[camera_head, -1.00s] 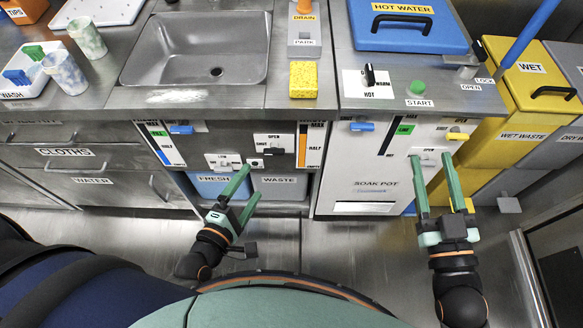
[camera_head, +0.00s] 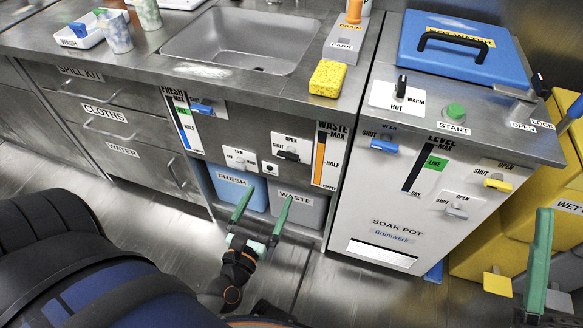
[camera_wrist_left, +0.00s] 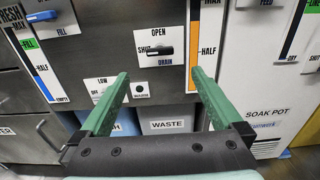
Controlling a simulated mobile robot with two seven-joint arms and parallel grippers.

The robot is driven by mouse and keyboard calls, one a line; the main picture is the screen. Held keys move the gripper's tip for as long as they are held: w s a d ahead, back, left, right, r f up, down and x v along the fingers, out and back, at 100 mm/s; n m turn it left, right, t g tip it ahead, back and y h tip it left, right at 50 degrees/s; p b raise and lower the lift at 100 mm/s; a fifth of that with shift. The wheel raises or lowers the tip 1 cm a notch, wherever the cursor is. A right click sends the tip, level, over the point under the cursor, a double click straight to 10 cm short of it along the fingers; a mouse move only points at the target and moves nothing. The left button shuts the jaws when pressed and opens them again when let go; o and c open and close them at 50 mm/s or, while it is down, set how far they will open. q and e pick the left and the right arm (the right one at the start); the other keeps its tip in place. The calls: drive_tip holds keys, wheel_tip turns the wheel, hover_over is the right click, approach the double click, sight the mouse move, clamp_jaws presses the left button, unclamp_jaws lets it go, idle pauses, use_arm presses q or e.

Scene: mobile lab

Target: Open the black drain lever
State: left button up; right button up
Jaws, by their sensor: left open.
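The black drain lever (camera_head: 288,156) is on a white plate marked OPEN and SHUT, on the front panel below the sink. In the left wrist view the lever (camera_wrist_left: 160,50) lies level beside the SHUT mark, with OPEN above it. My left gripper (camera_head: 262,208) is open and empty, in front of the FRESH and WASTE bins, below and apart from the lever. In the left wrist view its two green fingers (camera_wrist_left: 159,85) are spread, with the lever above the gap between them. My right gripper (camera_head: 539,255) shows one green finger at the lower right; the rest is hidden or cut off.
A black knob on a small panel (camera_head: 270,168) and a white LOW lever (camera_head: 238,158) sit left of the drain lever. The WASTE gauge (camera_head: 326,155) is on its right. The soak pot cabinet (camera_head: 385,225) stands further right. A yellow sponge (camera_head: 327,78) lies on the counter above.

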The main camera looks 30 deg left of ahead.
sight(287, 158)
use_arm(q)
drive_tip(key=x, duration=1.2)
drive_tip(key=shift+w, duration=0.15)
use_arm(e)
drive_tip(key=shift+s+a+r+n+y, duration=0.15)
drive_tip(key=shift+s+r+n+y, duration=0.25)
drive_tip(key=shift+s+y, duration=0.1)
use_arm(q)
drive_tip(key=shift+c, duration=0.4)
drive_tip(key=c, duration=1.2)
drive_tip(key=shift+c, duration=0.2)
use_arm(e)
drive_tip(key=shift+w, duration=0.1)
